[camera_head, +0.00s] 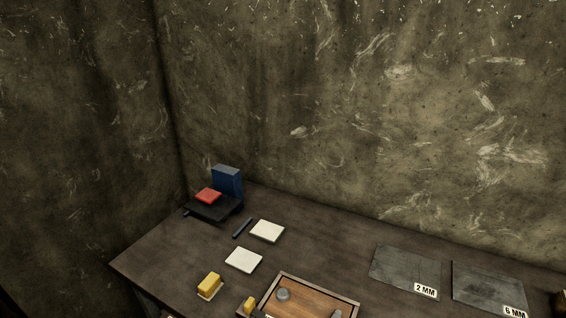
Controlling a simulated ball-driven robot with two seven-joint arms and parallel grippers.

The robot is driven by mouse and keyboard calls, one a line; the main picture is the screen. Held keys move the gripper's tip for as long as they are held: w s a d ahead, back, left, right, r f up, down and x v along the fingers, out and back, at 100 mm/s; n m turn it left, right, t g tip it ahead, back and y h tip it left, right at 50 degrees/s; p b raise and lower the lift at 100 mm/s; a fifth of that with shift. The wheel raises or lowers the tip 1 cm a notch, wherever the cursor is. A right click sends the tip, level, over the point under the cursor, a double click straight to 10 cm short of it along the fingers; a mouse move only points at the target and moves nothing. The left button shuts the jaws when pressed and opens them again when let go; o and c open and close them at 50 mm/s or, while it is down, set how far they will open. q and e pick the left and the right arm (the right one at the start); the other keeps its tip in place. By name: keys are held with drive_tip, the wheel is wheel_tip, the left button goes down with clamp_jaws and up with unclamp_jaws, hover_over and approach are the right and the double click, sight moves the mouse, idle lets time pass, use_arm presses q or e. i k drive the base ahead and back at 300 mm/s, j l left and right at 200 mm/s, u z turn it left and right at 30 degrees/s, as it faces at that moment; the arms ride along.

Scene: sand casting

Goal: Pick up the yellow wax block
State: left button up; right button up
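A yellow wax block (209,283) lies on a small pale base on the table, near its front left edge. A second, smaller yellow piece (249,304) lies to its right, beside the wooden tray; I cannot tell whether it is wax too. Neither of my grippers shows in the head view, and nothing touches the yellow block.
The dark table (160,262) stands against the walls. A wooden tray (318,282) holds a grey round piece (283,294).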

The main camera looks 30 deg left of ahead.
sight(209, 288)
drive_tip(key=k+u, duration=0.1)
drive_tip(key=u, duration=1.55)
drive_tip(key=k+l, duration=0.05)
